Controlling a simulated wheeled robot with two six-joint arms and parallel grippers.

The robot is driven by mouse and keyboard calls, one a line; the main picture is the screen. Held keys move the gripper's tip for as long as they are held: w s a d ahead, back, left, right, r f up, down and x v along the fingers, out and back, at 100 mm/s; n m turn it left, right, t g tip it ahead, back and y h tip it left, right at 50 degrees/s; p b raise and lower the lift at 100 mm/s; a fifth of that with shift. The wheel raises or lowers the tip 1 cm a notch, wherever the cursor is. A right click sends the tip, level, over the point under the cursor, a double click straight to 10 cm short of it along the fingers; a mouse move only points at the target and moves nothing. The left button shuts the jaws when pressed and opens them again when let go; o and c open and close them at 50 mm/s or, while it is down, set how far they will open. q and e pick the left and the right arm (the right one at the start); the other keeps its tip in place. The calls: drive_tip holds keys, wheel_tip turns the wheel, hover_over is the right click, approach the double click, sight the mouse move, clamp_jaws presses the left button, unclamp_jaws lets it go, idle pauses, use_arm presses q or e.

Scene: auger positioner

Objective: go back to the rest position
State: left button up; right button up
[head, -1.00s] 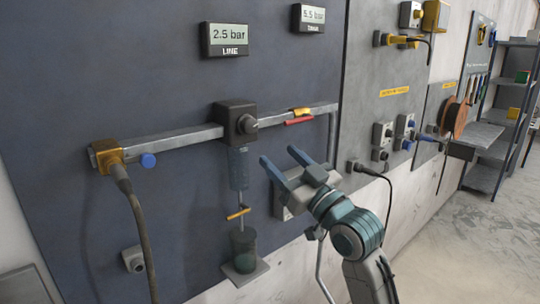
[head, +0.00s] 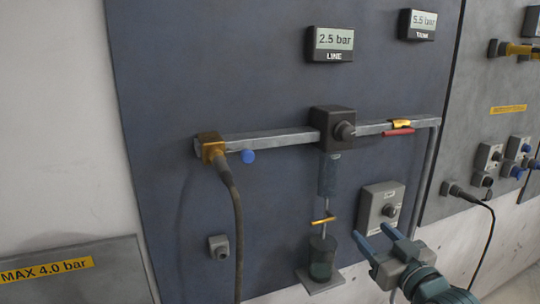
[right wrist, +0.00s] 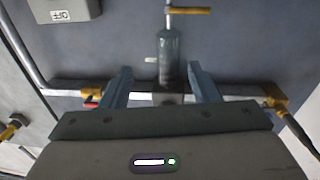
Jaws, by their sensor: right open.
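My right gripper (head: 374,240) is at the lower right of the head view, in front of the dark panel and just below the grey switch box (head: 381,208). Its two blue fingers are spread with nothing between them. In the right wrist view the open fingers (right wrist: 160,85) point toward the panel, on either side of the regulator's grey cylinder (right wrist: 169,56), apart from it as far as I can tell. My left gripper is in neither view.
A metal pipe (head: 275,139) runs across the panel through a black regulator (head: 332,128). A hose (head: 236,220) hangs from its brass left end. Displays read 2.5 bar (head: 331,43) and 5.5 bar (head: 417,24). A cup (head: 322,258) stands on a small shelf. A black cable (head: 489,235) hangs at right.

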drive_tip(key=s+f+m+g+h, duration=0.15)
drive_tip(key=s+f+g, duration=0.3)
drive_tip(key=f, duration=0.85)
drive_tip(key=s+d+f+m+g+h, duration=0.15)
drive_tip(key=s+f+g, duration=0.35)
drive_tip(key=s+f, duration=0.7)
drive_tip(key=s+d+f+g+h, duration=0.25)
drive_tip(key=s+f+g, duration=0.25)
drive_tip(key=s+f, duration=0.65)
wheel_tip(320, 180, down, 29)
drive_tip(key=s+d+g, duration=0.1)
drive_tip(key=s+d, duration=0.1)
drive_tip(key=d, duration=0.1)
drive_tip(key=s+d+f+g, duration=0.1)
drive_tip(key=s+f, duration=1.7)
drive_tip(key=shift+s+f, duration=0.25)
drive_tip(key=shift+f, duration=0.05)
